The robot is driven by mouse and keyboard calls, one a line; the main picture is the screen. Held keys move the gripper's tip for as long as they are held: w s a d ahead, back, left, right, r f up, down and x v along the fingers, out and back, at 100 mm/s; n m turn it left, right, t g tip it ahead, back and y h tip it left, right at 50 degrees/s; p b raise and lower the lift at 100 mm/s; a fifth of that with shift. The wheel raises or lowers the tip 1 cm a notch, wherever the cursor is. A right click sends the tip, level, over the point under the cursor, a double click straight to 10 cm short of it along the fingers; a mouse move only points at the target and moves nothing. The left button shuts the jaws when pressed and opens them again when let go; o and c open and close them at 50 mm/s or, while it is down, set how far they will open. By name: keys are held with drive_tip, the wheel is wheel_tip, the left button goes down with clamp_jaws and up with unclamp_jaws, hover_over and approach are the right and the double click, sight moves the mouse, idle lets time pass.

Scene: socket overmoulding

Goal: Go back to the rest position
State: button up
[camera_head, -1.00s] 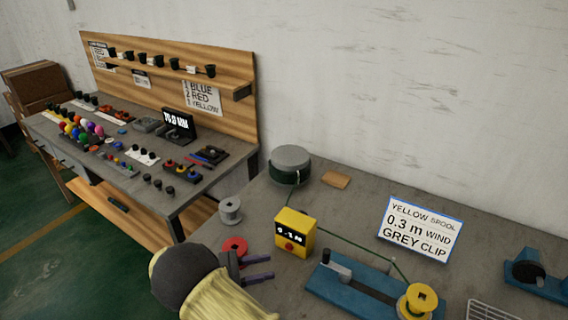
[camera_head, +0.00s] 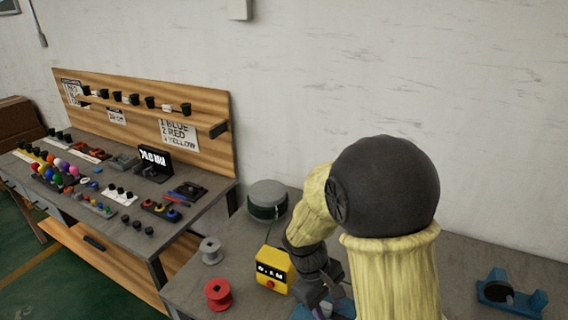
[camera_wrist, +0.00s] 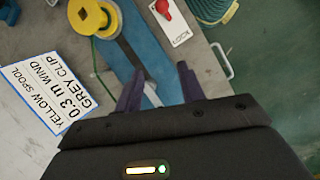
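My gripper (camera_head: 326,306) is at the bottom of the head view, low over the bench beside the yellow counter box (camera_head: 273,269). In the wrist view its two purple fingers (camera_wrist: 158,88) stand apart with nothing held between them. Below them lies the blue winder base (camera_wrist: 128,62), with a pale lever-like strip between the fingers. A yellow spool (camera_wrist: 88,16) with green wire around it sits on the winder, ahead and left of the fingers. My arm hides the winder's middle and the yellow spool in the head view.
A sign (camera_wrist: 45,98) lies left in the wrist view; a red-handled part on a white plate (camera_wrist: 170,20) is ahead. A red spool (camera_head: 218,293), grey spool (camera_head: 210,250) and wire drum (camera_head: 267,200) stand on the bench. A blue device (camera_head: 497,292) is right. A second workbench (camera_head: 200,212) is left.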

drive_tip(key=s+d+r+m+t+y+p, duration=0.2)
drive_tip(key=s+d+r+m+t+y, duration=0.1)
drive_tip(key=r+m, duration=0.4)
drive_tip(key=shift+s+d+m+t+y, duration=0.3)
drive_tip(key=shift+s+d+m+t, duration=0.25)
drive_tip(key=shift+d, duration=0.65)
drive_tip(key=shift+w+r, duration=0.1)
